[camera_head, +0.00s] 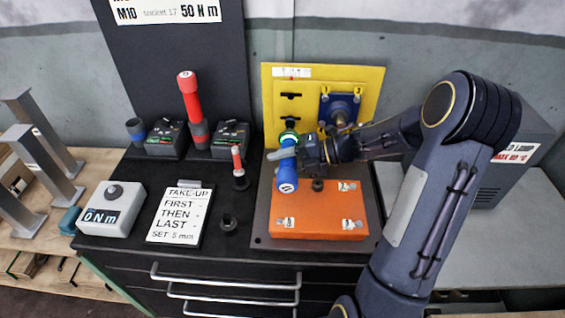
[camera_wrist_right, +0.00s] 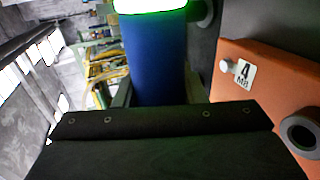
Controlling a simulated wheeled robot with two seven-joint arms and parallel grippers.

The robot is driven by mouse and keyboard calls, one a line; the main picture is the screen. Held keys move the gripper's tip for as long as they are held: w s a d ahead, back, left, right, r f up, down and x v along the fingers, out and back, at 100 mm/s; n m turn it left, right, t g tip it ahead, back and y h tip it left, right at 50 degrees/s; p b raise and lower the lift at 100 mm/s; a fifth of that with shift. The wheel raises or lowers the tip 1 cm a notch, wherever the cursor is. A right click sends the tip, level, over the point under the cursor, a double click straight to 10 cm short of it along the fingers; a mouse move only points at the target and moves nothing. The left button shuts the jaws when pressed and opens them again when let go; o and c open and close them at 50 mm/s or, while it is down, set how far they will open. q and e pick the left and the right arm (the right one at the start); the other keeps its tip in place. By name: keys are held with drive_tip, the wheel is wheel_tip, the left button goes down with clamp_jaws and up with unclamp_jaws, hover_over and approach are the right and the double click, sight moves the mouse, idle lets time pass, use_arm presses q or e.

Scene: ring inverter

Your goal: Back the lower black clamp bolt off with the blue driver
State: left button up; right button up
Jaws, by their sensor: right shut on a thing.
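The blue driver (camera_head: 288,175) is in my right gripper (camera_head: 298,155), which is shut around its body in front of the yellow panel (camera_head: 371,82). A lit green ring shows at its far end, and the blue body also fills the upper middle of the right wrist view (camera_wrist_right: 157,62). The driver's far end points at the lower black clamp (camera_head: 290,119) on the panel. The bolt itself is hidden behind the driver, so I cannot tell whether they touch. An upper black clamp (camera_head: 291,96) sits above it. My left gripper is not in view.
An orange block (camera_head: 318,222) with numbered tags lies below the driver. A blue motor-like part (camera_head: 340,104) is on the panel's right. A red driver (camera_head: 190,98) stands upright between chargers at left, with a small red-topped tool (camera_head: 238,165) nearer. A torque box (camera_head: 110,208) and sign (camera_head: 178,215) lie left.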

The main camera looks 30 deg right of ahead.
sight(281, 173)
drive_tip(key=shift+w+d+r, duration=0.25)
drive_tip(key=shift+w+d, duration=0.05)
drive_tip(key=shift+w, duration=0.2)
idle(1.5)
drive_tip(key=shift+s+a+f+b, duration=0.1)
drive_tip(key=shift+s+a, duration=0.35)
drive_tip(key=shift+s, duration=0.3)
drive_tip(key=shift+s+a+b, duration=0.15)
drive_tip(key=shift+s+a, duration=0.3)
drive_tip(key=shift+s, duration=0.25)
drive_tip(key=shift+s+a+f+b, duration=0.1)
drive_tip(key=shift+s+a, duration=0.35)
drive_tip(key=shift+s, duration=0.3)
